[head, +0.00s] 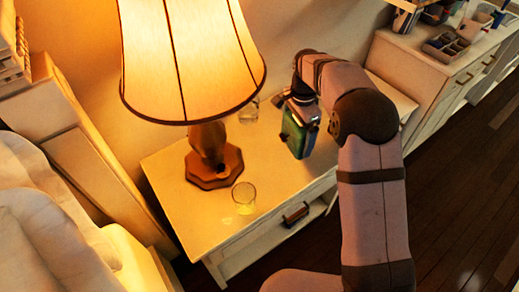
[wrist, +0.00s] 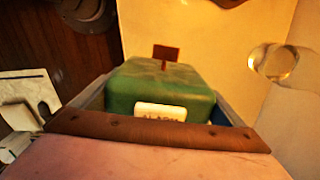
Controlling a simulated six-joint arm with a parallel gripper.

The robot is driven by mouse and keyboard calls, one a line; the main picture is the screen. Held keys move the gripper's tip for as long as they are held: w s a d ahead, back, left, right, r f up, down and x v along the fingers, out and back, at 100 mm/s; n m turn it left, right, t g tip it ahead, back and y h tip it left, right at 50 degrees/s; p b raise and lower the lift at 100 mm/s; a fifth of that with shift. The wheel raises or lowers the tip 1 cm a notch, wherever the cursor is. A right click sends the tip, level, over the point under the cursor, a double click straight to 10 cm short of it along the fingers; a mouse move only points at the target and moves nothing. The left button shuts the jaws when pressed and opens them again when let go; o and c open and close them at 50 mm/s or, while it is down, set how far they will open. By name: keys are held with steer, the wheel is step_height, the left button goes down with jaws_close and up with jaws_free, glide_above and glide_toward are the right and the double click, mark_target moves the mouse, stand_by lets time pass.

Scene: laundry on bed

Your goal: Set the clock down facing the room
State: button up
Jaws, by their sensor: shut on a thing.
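The green clock (head: 297,137) is in my gripper (head: 302,112), over the right part of the bedside table (head: 168,168) in the head view. It looks roughly upright. In the wrist view the clock (wrist: 160,82) sits between the two fingers of my gripper (wrist: 165,105), with a white lettered button and a small brown piece on its top. My gripper is shut on it. The clock's face cannot be made out clearly. I cannot tell whether its underside touches the tabletop.
A lit lamp (head: 208,155) stands left of the clock. A glass (head: 244,197) is near the front edge, and another glass (head: 249,110) is behind the lamp. Bare tabletop lies between lamp and clock. The bed (head: 50,225) is at left; a cabinet (head: 425,72) is at right.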

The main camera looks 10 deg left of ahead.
steer(key=m, duration=0.3)
steer(key=shift+r, duration=0.2)
steer(key=m, duration=0.5)
steer(key=shift+s, duration=0.15)
steer(key=m, duration=0.4)
steer(key=shift+s+d+m, duration=0.1)
steer(key=shift+s+m, duration=0.05)
steer(key=shift+m, duration=0.25)
steer(key=m, duration=0.3)
steer(key=p, duration=0.2)
glide_above(292, 167)
steer(key=shift+f, duration=5)
steer(key=shift+f, duration=0.1)
steer(key=o, duration=1.1)
steer(key=shift+f, duration=0.1)
steer(key=shift+o, duration=0.5)
